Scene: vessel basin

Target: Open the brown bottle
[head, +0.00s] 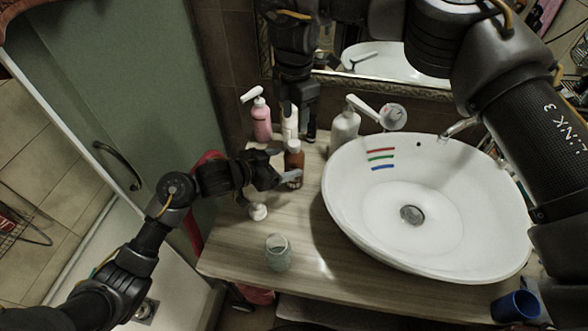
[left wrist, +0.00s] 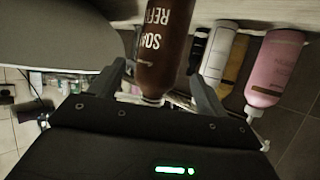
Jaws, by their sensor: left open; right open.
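The brown bottle (head: 293,163) stands upright on the wooden counter, left of the basin; its white lettering shows upside down in the left wrist view (left wrist: 165,45). My left gripper (head: 283,177) reaches it from the left, open, its fingers on either side of the bottle in the left wrist view (left wrist: 162,85). I cannot tell whether they touch it. The bottle's top end is partly hidden by the gripper body in the left wrist view. My right gripper (head: 299,108) is open, pointing down behind and above the bottle, near a white bottle (head: 290,128).
A pink pump bottle (head: 262,120) and a grey-white pump bottle (head: 344,130) stand at the back. A small white item (head: 258,211) and a glass jar (head: 278,252) are in front. The white basin (head: 340,205) fills the right side. A blue cup (head: 515,306) sits front right.

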